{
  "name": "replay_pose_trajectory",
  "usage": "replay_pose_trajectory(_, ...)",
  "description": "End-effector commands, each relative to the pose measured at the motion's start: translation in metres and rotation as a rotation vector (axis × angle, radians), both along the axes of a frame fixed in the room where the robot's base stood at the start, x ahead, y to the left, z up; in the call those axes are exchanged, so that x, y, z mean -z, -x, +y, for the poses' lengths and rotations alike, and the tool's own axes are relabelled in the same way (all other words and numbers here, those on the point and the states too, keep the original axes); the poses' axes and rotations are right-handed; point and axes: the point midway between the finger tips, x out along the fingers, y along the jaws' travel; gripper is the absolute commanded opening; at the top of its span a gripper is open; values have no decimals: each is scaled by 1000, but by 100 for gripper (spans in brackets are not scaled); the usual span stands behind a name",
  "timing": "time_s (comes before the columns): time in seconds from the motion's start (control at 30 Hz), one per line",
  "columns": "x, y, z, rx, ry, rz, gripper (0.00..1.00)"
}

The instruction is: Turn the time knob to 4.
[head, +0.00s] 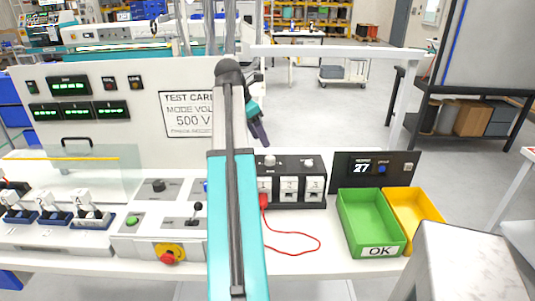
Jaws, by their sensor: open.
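A black round knob (158,185) sits on a grey control plate on the bench, left of my arm. Its scale and pointer are too small to read, and I cannot tell if it is the time knob. My teal arm stands upright across the middle of the head view and hides part of the panels. My gripper (261,137) is small and dark beyond my arm, above the black socket block. It is open, apart from the knob, to its right. I see nothing held in it.
A green button (132,220), a black lever (197,209) and a red-yellow stop button (170,253) surround the knob. A test card (187,115) hangs on the back panel. A red cable (300,236) lies near the green bin (373,225) and yellow bin (424,207).

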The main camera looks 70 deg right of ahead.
Motion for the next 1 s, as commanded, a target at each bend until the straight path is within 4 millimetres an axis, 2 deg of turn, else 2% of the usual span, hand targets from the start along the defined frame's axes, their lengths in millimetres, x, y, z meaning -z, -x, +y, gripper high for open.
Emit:
replay_pose_trajectory(0.6,67,18,-21,-1,-2,0,46)
replay_pose_trajectory(0.8,82,21,-26,-1,0,0,46)
replay_pose_trajectory(1.0,88,22,-28,-1,0,0,46)
